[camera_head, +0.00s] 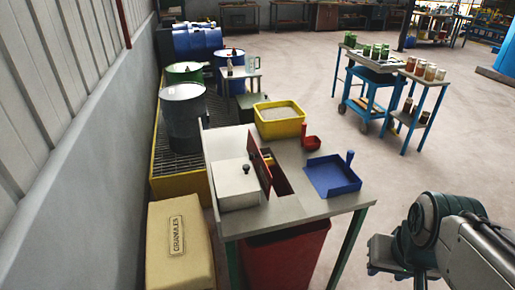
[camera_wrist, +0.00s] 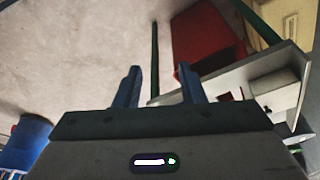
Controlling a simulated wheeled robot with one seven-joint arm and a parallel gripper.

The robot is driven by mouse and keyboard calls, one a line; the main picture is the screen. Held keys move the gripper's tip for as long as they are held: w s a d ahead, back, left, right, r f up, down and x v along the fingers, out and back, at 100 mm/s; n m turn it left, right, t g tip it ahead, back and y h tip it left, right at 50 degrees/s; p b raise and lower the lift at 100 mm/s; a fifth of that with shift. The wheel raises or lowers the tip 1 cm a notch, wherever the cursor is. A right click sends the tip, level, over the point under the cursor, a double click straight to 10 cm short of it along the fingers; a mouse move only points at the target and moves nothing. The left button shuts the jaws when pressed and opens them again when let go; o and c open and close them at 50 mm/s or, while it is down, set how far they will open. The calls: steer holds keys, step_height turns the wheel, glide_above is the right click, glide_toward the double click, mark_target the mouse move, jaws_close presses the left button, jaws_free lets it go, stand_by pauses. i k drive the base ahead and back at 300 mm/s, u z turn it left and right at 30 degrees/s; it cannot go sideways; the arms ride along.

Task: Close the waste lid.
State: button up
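The waste lid (camera_head: 260,166) is a red panel. It stands raised, tilted up, beside a dark rectangular opening (camera_head: 282,184) in the grey worktable. A red waste bin (camera_head: 286,256) stands under the table; a red bin also shows in the wrist view (camera_wrist: 205,35). My gripper (camera_wrist: 159,72) is open, with its two fingers apart and nothing between them. In the head view my arm is at the lower right, clear of the table and to the right of the lid. I cannot make out the lid clearly in the wrist view.
On the worktable (camera_head: 300,208) are a white box with a black knob (camera_head: 236,186), a yellow tray (camera_head: 279,121), a red scoop (camera_head: 311,142) and a blue dustpan (camera_head: 332,176). A granules box (camera_head: 179,245) stands left. The floor right of the table is open.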

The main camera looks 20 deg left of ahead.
mark_target(264, 175)
steer(key=u, duration=0.55)
steer(key=i, duration=0.9)
steer(key=u, duration=0.5)
steer(key=k, duration=0.5)
steer(key=u, duration=0.45)
steer(key=i, duration=0.75)
steer(key=z, duration=0.5)
